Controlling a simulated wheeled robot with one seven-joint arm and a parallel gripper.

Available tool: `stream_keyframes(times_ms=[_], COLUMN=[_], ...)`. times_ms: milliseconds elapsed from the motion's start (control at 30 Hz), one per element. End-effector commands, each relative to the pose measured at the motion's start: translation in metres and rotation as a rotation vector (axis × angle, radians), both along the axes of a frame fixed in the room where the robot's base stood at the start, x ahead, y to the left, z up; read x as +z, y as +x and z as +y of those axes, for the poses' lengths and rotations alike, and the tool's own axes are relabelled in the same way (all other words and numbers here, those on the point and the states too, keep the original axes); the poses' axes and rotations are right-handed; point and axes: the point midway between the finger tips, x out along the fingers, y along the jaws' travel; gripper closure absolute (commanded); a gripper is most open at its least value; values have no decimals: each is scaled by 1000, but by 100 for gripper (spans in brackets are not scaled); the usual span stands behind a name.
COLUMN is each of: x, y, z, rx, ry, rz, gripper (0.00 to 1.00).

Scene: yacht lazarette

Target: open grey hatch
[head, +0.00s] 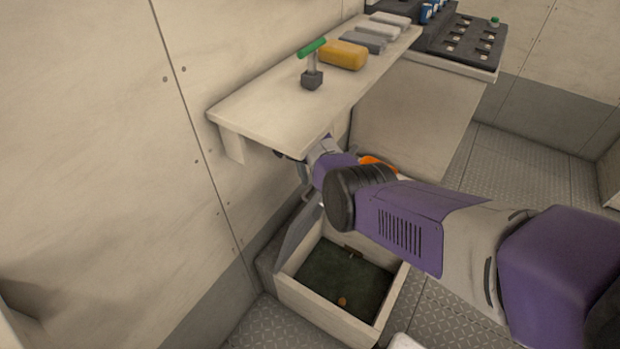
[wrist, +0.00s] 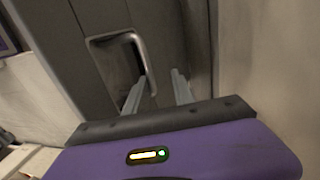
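The grey hatch (head: 298,234) stands raised and tilted at the wall side of an open pale box (head: 330,322). In the wrist view the hatch (wrist: 60,45) fills much of the upper left, with a metal bar handle (wrist: 138,46) on its face. My gripper (wrist: 158,76) is open, its two fingers apart, with the lower end of the handle appearing between them. I cannot tell whether either finger touches it. In the head view the fingers are mostly hidden by the shelf and my arm.
A pale shelf (head: 250,113) overhangs my wrist closely. A black slotted rack (head: 455,45) is behind. The box's dark floor (head: 335,277) holds a small orange item (head: 343,301).

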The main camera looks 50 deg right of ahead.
Motion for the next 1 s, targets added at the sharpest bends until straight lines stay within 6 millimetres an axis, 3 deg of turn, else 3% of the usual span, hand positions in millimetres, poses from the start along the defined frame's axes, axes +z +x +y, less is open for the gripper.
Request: stream_keyframes(times_ms=[267,467,667,1000], x=[4,6,3,-17], y=[2,-10,-43,-101], z=[-2,-3,-6,-11], rx=[-1,-3,-4,-4], ry=[-6,-6,-7,-7], rz=[-4,-4,-2,-3], gripper=[69,69,69,69])
